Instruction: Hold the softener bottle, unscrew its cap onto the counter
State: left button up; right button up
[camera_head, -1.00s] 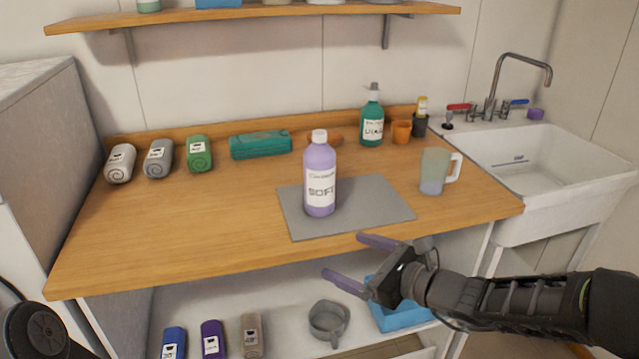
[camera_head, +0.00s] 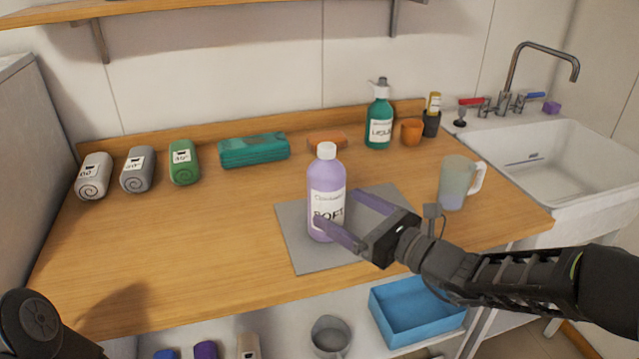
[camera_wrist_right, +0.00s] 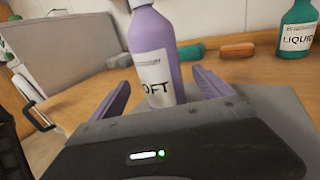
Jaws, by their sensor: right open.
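The softener bottle (camera_head: 326,180) is purple with a white label. It stands upright on a grey mat (camera_head: 293,245) on the wooden counter, and its white cap (camera_head: 327,151) is on its neck. My right gripper (camera_head: 335,213) is open, with its purple fingers at the bottle's lower half. In the right wrist view the bottle (camera_wrist_right: 153,50) rises between the two spread fingers (camera_wrist_right: 160,95), with room at the sides. Of my left arm only a dark part shows at the lower left of the head view; its gripper is out of view.
A measuring jug (camera_head: 453,183) stands right of the mat, near my right forearm. A green liquid bottle (camera_head: 380,125), an orange cup (camera_head: 411,132) and a teal box (camera_head: 254,151) stand at the back. Rolled towels (camera_head: 138,170) are at the left. The counter's left front is clear.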

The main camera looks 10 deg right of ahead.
aim_at(315, 192)
jog(key=shift+w, duration=0.2)
jog(key=shift+s+r, duration=0.1)
jog(key=shift+s, duration=0.1)
jog(key=shift+x, duration=1.35)
jog(key=shift+w, duration=0.15)
jog(key=x, duration=0.5)
jog(key=shift+a+p, duration=0.1)
jog(key=shift+p, duration=0.2)
jog(key=shift+c, duration=0.4)
jog(key=shift+r, duration=0.15)
grip_shut()
